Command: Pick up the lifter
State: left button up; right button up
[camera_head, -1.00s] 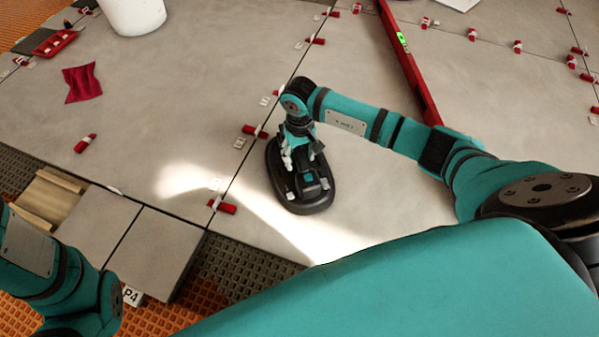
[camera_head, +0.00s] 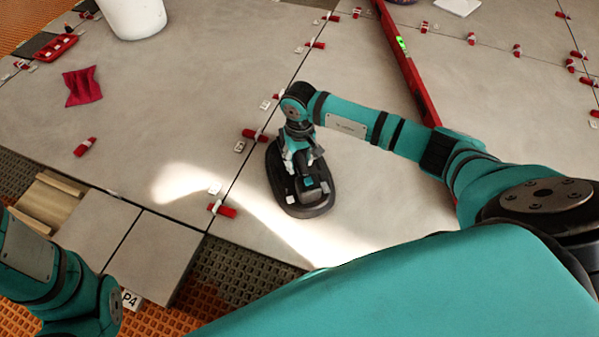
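The lifter (camera_head: 309,203) is a black oval device with a small teal patch on top. It lies flat on a large grey tile right of centre. My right gripper (camera_head: 302,163) is directly over it, pointing down, with its pale fingers at the upper part of the lifter around its handle area. The wrist and the small size hide the fingertips, so I cannot tell whether they close on the handle. Of my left arm only links show at the lower left edge; its gripper is out of view.
Red levelling clips (camera_head: 221,210) stand along the tile joints. A long red level (camera_head: 410,70) lies behind my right forearm. A white bucket (camera_head: 133,15), a red cloth (camera_head: 82,87) and a red tray (camera_head: 54,47) are at the upper left. Stacked tiles (camera_head: 155,255) stand at the lower left.

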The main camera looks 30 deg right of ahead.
grip_shut()
jog(key=shift+w+r, duration=0.1)
